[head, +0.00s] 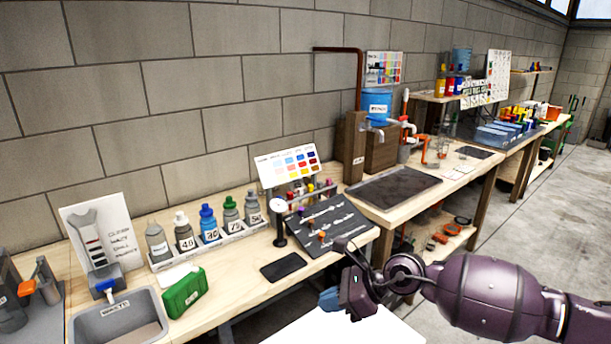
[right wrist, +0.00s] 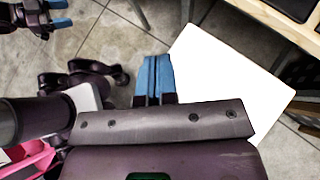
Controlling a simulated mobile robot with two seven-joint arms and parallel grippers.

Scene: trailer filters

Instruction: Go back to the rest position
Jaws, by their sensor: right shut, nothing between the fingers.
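My right gripper (head: 329,299) is in front of the workbench, at the lower middle of the head view. Its blue fingers are together with nothing between them. In the right wrist view its closed fingertips (right wrist: 157,72) point over the concrete floor and the edge of a white flat surface. My left gripper is outside the head view. Blue fingers with a gap between them, at the top left of the right wrist view, look like my left gripper (right wrist: 60,14), open and empty.
The wooden workbench (head: 237,262) runs along the block wall. It carries labelled bottles (head: 210,224), a green box (head: 184,292), a dark tool mat (head: 326,226) and a grey basin (head: 118,322). A white flat surface (head: 345,328) lies below my right gripper. Open floor (head: 540,215) is at right.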

